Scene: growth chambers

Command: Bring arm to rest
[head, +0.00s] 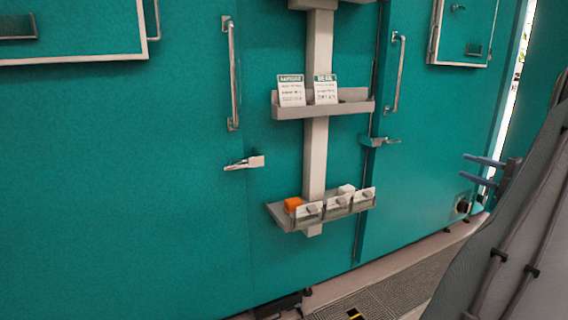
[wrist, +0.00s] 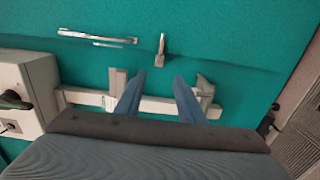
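My gripper (head: 464,167) shows at the right of the head view, its two blue fingers pointing left with a gap between them. The large grey part of my arm fills the lower right corner. In the wrist view the fingers of my gripper (wrist: 157,76) are spread apart with nothing between them. They point toward the teal wall, and I see them touching nothing.
Teal chamber doors (head: 120,180) carry long handles (head: 234,75) and a latch (head: 245,163). A floor grate (head: 400,288) lies below.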

